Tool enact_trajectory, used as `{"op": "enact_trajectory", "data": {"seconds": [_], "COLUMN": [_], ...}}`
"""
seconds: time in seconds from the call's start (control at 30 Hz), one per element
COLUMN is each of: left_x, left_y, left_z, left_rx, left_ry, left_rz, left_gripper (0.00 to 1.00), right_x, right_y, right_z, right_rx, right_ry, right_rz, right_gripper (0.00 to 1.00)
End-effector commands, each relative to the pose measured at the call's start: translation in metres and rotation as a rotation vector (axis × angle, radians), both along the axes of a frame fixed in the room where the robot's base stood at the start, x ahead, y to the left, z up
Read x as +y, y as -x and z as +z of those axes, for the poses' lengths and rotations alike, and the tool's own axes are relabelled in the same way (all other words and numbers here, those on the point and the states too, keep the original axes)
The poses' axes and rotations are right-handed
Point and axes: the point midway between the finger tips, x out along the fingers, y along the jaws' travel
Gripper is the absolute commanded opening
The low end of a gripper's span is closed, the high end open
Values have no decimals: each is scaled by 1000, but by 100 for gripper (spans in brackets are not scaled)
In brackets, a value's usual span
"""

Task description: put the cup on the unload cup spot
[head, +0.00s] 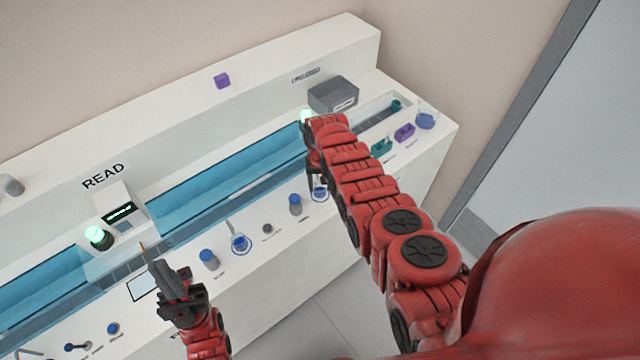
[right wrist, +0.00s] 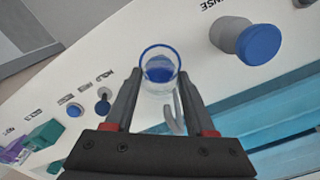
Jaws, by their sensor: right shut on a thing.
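The clear cup (right wrist: 158,58), with a blue round patch showing through it, is between the fingers of my right gripper (right wrist: 157,88) in the right wrist view. My right gripper is shut on it. In the head view the cup (head: 320,194) shows just below my right gripper (head: 316,178), near the front of the white counter. I cannot tell whether its base touches the counter. I cannot tell which marked place is the unload cup spot. My left gripper (head: 168,280) is over the counter front at lower left, holding nothing I can see; its jaw opening is unclear.
The white counter (head: 265,285) carries a blue channel (head: 220,175). Blue-topped grey knobs (head: 295,204) and (head: 208,259) stand along its front. A grey box (head: 333,94), a purple block (head: 404,132) and a teal block (head: 381,147) are towards the right end. A reader (head: 120,208) stands at left.

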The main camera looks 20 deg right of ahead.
Motion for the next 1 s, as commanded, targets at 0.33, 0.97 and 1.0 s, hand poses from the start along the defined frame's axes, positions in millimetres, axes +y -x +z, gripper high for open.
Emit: {"op": "enact_trajectory", "data": {"seconds": [0.33, 0.97, 1.0], "left_x": [0, 0, 0], "left_y": [0, 0, 0], "left_z": [-2, 3, 4], "left_rx": [0, 0, 0], "left_ry": [0, 0, 0], "left_rz": [0, 0, 0], "left_gripper": [0, 0, 0], "right_x": [0, 0, 0], "right_y": [0, -1, -2], "right_z": [-2, 11, 15], "right_rx": [0, 0, -4], "right_ry": [0, 0, 0], "right_rz": [0, 0, 0], "right_gripper": [68, 85, 85]}}
